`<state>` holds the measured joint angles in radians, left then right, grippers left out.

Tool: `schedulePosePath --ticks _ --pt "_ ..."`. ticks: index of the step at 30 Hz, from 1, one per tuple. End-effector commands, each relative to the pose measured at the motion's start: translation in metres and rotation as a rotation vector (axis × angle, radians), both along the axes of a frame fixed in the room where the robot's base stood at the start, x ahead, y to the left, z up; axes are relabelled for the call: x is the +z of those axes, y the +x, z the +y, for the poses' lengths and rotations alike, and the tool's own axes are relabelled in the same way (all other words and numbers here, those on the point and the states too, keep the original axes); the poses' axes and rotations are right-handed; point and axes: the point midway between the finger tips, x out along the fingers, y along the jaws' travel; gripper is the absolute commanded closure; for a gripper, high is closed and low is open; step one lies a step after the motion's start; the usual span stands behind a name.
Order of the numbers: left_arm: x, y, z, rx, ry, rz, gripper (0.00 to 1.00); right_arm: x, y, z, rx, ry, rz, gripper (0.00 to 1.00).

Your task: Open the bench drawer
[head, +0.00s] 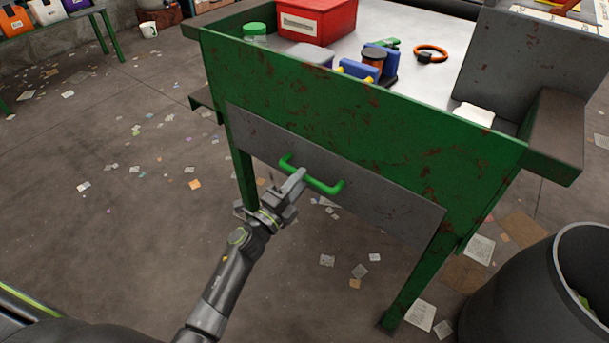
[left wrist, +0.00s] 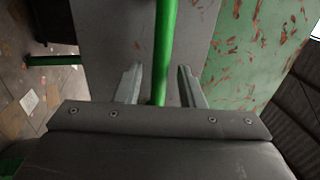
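The bench drawer has a grey front (head: 375,208) with rust spots, set below the green bench side (head: 350,120). It looks flush with the bench. A green bar handle (head: 325,187) is fixed across the drawer front. My left gripper (head: 296,180) is at the handle. In the left wrist view, the handle (left wrist: 164,45) runs between the two fingers (left wrist: 160,84) of my left gripper. The fingers stand apart with a gap visible on each side of the bar. The drawer front (left wrist: 110,40) is behind the handle. My right gripper is not in view.
On the bench top are a red box (head: 316,20), a green-lidded jar (head: 255,32), blue items (head: 358,69) and an orange ring (head: 431,53). A dark bin (head: 520,290) stands at the lower right. Paper scraps litter the floor, which is open to the left.

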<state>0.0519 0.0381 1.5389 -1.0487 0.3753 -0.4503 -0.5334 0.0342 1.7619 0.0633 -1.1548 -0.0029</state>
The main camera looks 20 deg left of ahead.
Motion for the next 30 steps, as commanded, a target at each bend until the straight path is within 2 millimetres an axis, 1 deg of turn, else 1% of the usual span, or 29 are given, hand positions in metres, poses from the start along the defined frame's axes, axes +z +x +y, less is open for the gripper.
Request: schedulePosePath --ticks 1,3,6,16,17,24,25,30 --pt "0.001 0.007 -0.002 -0.001 0.0 -0.001 0.65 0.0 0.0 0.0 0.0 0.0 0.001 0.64" --pt "0.002 0.013 -0.005 -0.001 0.0 0.0 0.65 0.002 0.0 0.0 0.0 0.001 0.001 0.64" --pt "0.004 0.02 -0.007 -0.001 0.0 -0.001 0.65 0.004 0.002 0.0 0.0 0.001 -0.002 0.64" --pt "0.004 0.022 -0.008 0.0 0.0 0.001 0.65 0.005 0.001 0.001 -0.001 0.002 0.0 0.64" --pt "0.004 0.022 -0.008 0.0 0.0 0.001 0.66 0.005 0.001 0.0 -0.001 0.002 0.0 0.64" --pt "0.004 0.022 -0.008 0.0 0.0 0.001 0.98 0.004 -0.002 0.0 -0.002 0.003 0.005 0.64" --pt "0.004 0.022 -0.008 0.0 0.0 0.001 1.0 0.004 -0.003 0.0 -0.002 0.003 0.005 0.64" --pt "0.004 0.022 -0.008 0.0 0.0 0.001 1.0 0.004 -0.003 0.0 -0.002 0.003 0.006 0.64"
